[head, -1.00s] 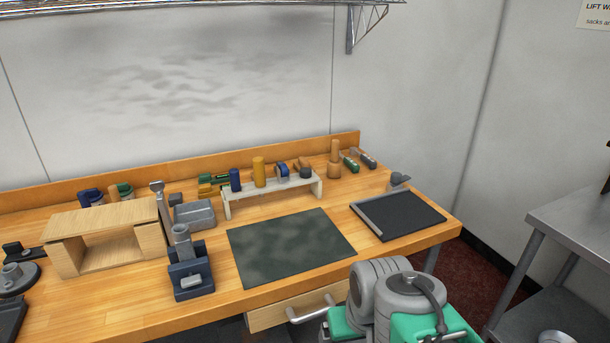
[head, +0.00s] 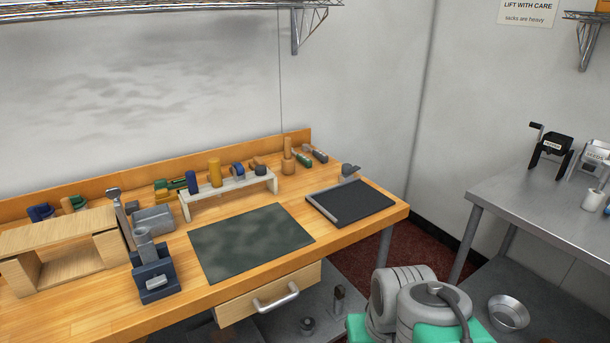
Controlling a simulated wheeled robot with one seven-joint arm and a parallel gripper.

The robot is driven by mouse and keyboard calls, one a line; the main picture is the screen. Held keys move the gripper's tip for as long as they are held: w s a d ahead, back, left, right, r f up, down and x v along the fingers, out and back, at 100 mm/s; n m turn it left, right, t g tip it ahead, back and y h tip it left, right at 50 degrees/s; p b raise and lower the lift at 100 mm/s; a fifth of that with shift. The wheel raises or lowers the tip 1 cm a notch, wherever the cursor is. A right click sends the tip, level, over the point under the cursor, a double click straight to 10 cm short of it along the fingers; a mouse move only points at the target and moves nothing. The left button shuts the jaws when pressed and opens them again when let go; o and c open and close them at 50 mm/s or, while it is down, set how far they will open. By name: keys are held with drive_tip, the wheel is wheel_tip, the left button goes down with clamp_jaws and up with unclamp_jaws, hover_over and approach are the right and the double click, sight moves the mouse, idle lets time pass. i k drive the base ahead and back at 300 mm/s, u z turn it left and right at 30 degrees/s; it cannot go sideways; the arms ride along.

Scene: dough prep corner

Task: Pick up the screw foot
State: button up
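I cannot tell for certain which thing is the screw foot. On the grey shelf under the bench, a small dark round piece with a wider base (head: 307,325) stands near the bottom edge of the head view. A dark upright piece (head: 339,299) stands to the right of it, beneath the bench. Both are small and their details are unclear. My gripper is not in view; only grey and green parts of my arm show at the bottom right.
The wooden bench (head: 335,235) carries a dark green mat (head: 250,242), a black board (head: 350,203), a blue vise-like block (head: 153,275) and a white rack (head: 230,190). A steel table (head: 510,212) stands right, with a metal bowl (head: 508,312) below.

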sight(261, 170)
drive_tip(key=z, duration=0.8)
drive_tip(key=k, duration=1.05)
drive_tip(key=z, duration=0.45)
drive_tip(key=i, duration=1.15)
drive_tip(key=u, duration=1.2)
drive_tip(key=i, duration=0.85)
drive_tip(key=u, duration=1.05)
